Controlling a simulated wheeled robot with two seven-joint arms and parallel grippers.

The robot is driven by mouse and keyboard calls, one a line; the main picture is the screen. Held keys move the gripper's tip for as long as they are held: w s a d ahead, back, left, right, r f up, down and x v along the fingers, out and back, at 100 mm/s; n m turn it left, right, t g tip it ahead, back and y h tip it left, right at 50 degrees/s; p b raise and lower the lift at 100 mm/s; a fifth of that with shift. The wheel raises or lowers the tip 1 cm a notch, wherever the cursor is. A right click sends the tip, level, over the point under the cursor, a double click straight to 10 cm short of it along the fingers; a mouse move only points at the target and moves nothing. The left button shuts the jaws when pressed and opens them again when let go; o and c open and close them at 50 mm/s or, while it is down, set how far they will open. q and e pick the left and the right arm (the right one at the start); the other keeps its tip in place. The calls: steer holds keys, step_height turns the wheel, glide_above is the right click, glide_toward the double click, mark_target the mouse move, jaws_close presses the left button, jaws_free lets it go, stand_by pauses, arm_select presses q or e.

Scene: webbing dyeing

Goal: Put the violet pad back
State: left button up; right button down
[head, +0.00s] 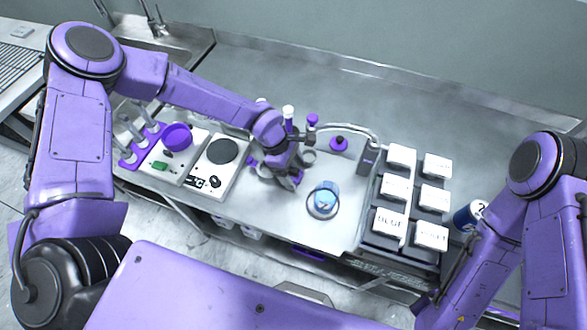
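My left gripper (283,178) is low over the middle of the steel table, pointing down, between the hotplate and the blue beaker. Its fingers are small and partly hidden by its own wrist, so I cannot tell whether they are open or shut on something. I cannot make out a violet pad for certain. A small violet patch (251,160) shows just left of the gripper, but its shape is unclear. My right arm comes in at the right, and its gripper is not visible.
A black-topped hotplate (222,151), a violet bowl (177,137) and a violet rack (130,158) stand left. A beaker of blue liquid (323,201) stands right of the gripper. White labelled boxes (402,157) and a blue can (466,217) are further right. The table's front middle is clear.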

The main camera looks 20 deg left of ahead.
arm_select(q)
steer(key=shift+r, duration=0.2)
steer(key=shift+w+a+r, duration=0.1)
steer(key=shift+a+r, duration=0.05)
steer(key=shift+r, duration=0.1)
steer(key=b+v, duration=0.2)
steer(key=v, duration=0.9)
steer(key=shift+r, duration=0.15)
steer(key=shift+a, duration=0.1)
